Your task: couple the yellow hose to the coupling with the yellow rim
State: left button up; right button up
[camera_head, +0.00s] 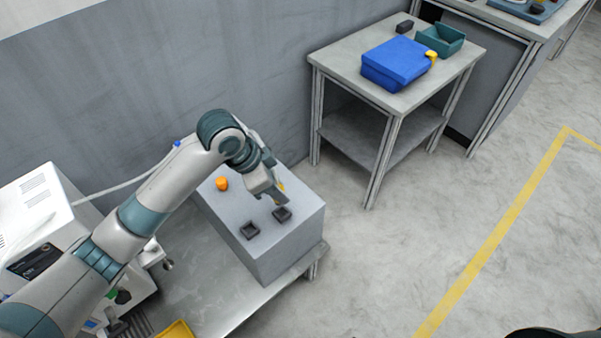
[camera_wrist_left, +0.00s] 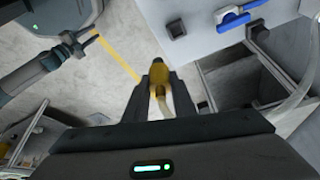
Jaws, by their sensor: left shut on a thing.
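My left gripper (camera_head: 277,198) is above the top of a grey box on the metal table. In the left wrist view its fingers (camera_wrist_left: 160,85) are shut on the yellow end of a hose (camera_wrist_left: 158,72), with a pale tube running back between them. A bit of yellow also shows beside the fingers in the head view (camera_head: 281,187). Two dark square fittings (camera_head: 250,231) (camera_head: 282,214) sit on the box top, the right one close below the gripper. I cannot make out a yellow rim on either. A grey-teal arm in the left wrist view ends in a small gripper (camera_wrist_left: 86,40).
A side table (camera_head: 335,58) with a blue case (camera_head: 395,62) stands behind right. Open floor lies right.

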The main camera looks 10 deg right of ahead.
pick_arm(q)
jog(key=a+r+n+t+y, duration=0.1)
jog(key=a+r+n+y, duration=0.1)
jog(key=a+r+n, duration=0.5)
jog(key=w+a+r+n+t+y, duration=0.1)
jog(key=a+r+n+t+y, duration=0.1)
jog(key=a+r+n, duration=0.5)
jog(key=a, duration=0.6)
jog(key=shift+w+r+n, duration=0.25)
jog(key=shift+r+n, duration=0.15)
jog(key=shift+d, duration=0.1)
